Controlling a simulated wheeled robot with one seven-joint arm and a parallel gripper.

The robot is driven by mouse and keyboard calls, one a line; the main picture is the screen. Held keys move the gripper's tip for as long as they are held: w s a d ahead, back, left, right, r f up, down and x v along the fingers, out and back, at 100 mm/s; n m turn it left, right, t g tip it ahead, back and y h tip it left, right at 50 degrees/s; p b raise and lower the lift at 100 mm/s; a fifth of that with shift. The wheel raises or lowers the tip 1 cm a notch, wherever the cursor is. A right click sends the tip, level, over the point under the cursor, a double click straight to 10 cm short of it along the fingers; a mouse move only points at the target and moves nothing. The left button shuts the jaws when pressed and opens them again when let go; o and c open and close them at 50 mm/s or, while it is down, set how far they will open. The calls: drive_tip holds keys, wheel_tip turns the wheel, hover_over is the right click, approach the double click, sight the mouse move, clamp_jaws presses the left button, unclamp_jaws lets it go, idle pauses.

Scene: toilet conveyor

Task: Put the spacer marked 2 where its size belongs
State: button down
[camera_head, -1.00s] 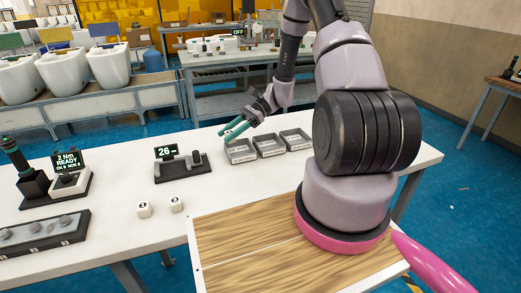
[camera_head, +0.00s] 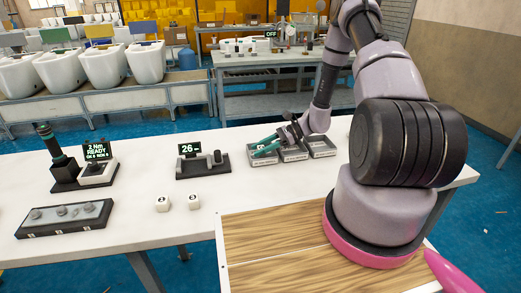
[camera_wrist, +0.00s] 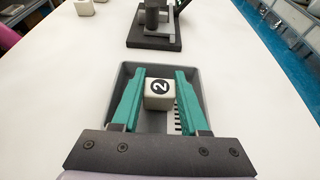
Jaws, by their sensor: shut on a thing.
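The spacer marked 2 (camera_wrist: 160,92) is a pale cube with a black dot and a white 2 on its top face. My gripper (camera_wrist: 159,84) has its two green fingers on either side of it and is shut on it. They sit within the outline of a grey tray (camera_wrist: 128,70). In the head view my gripper (camera_head: 258,150) is low at the leftmost of three grey trays (camera_head: 263,162), and the spacer is hidden there. I cannot tell whether the spacer touches the tray floor. The middle tray (camera_head: 294,157) and right tray (camera_head: 323,152) stand beside it.
A gauge (camera_head: 201,165) with a display reading 26 stands left of the trays. Two more white cubes (camera_head: 162,204) (camera_head: 194,202) lie nearer me. The white table between is clear.

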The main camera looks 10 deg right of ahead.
drive_tip(key=shift+f, duration=0.25)
drive_tip(key=shift+c, duration=2.1)
unclamp_jaws()
